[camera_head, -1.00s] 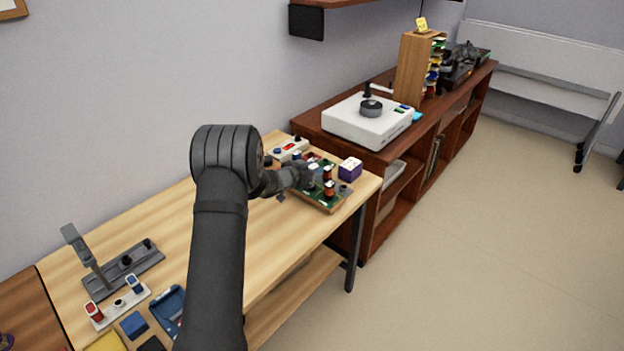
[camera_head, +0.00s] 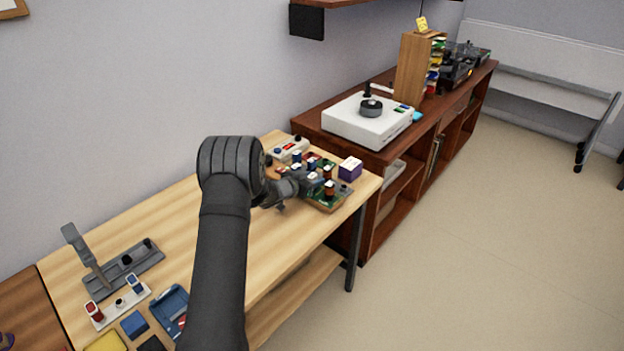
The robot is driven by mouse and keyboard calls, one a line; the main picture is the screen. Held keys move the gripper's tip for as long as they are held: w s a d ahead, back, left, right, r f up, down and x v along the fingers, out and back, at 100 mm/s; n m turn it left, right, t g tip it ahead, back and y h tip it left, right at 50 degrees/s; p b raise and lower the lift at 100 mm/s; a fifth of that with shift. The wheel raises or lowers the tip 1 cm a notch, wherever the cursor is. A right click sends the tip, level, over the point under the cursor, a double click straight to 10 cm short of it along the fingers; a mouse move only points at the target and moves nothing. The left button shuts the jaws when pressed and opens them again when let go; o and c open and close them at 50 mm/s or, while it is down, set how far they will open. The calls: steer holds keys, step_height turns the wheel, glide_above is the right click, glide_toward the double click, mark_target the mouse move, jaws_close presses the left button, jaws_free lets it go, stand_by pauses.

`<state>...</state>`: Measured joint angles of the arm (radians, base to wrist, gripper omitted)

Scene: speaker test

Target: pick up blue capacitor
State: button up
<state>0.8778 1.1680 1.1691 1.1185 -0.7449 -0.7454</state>
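A small blue capacitor with a white top (camera_head: 134,283) stands on a white strip at the lower left of the table. A red one (camera_head: 93,311) stands at the strip's other end. A green circuit board (camera_head: 326,203) at the table's far right end bears several small upright parts, some dark red and some bluish, too small to tell apart surely. My gripper (camera_head: 307,186) is over the near left part of the board, among these parts. Its fingers are small and dark, and I cannot tell whether they are open or hold anything.
A purple box (camera_head: 349,169) stands beside the board, and a white device (camera_head: 290,149) behind it. A grey stand (camera_head: 123,268), a blue tray (camera_head: 171,305) and a blue block (camera_head: 134,324) are at the table's near left. The wooden table's middle (camera_head: 180,219) is clear.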

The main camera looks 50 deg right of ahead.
steer(key=v, duration=1.6)
steer(key=shift+a, duration=0.4)
steer(key=shift+o, duration=0.7)
steer(key=shift+a+r, duration=0.2)
steer(key=shift+a, duration=0.1)
steer(key=shift+w, duration=0.1)
glide_toward(294, 155)
steer(key=x, duration=0.3)
steer(key=shift+w+f, duration=0.1)
steer(key=shift+f, duration=0.2)
steer(key=shift+r+x, duration=0.15)
steer(key=shift+x, duration=1.45)
steer(key=shift+r+x, duration=0.1)
steer(key=shift+x, duration=1.45)
steer(key=shift+d, duration=0.1)
